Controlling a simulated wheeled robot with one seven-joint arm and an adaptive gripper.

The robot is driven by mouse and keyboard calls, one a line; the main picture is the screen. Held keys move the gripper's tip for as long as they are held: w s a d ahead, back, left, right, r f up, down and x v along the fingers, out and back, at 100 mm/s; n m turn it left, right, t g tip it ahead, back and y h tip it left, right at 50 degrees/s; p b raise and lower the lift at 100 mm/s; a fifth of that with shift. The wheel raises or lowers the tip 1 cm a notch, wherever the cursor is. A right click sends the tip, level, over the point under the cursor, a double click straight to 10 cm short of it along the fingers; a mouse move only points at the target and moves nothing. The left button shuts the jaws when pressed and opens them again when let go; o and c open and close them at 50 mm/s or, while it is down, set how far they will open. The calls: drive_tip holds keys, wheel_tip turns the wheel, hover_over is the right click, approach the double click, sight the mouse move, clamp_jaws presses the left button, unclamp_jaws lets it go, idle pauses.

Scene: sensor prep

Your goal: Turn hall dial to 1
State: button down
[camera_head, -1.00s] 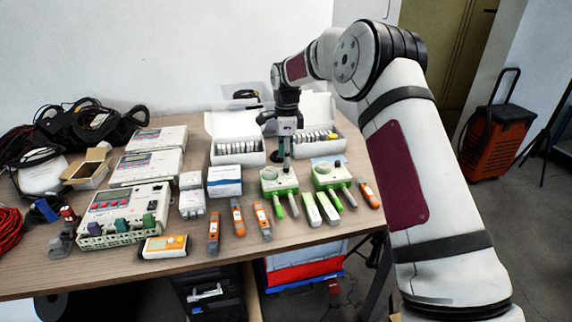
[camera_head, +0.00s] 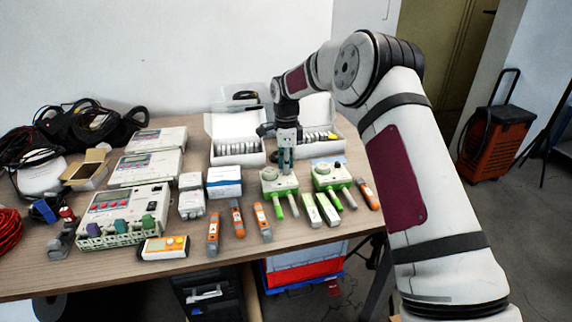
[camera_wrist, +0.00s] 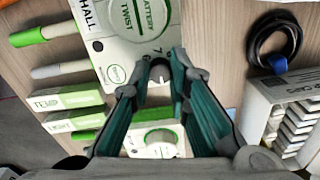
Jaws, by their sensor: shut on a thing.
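The hall box (camera_wrist: 110,30) is white and green with "HALL" and "BATTERY TWIST" printed on it. It fills the top of the wrist view and is the left of two similar boxes in the head view (camera_head: 268,186). In the head view, my gripper (camera_head: 286,170) points down onto that box and hides the dial. The dial's setting cannot be read.
A second green and white box (camera_head: 330,178) stands close on the right. Green-tipped probes (camera_head: 311,210) and orange sticks (camera_head: 238,218) lie in front. Open white cartons (camera_head: 238,150) stand behind, and several meters (camera_head: 120,212) on the left.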

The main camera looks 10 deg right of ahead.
drive_tip(key=n, duration=0.4)
drive_tip(key=shift+b, duration=0.3)
drive_tip(key=shift+n, duration=2.4)
drive_tip(key=c, duration=1.5)
unclamp_jaws()
drive_tip(key=shift+r, duration=0.1)
wheel_tip(320, 180, up, 12)
drive_tip(key=shift+s+d+f, duration=0.1)
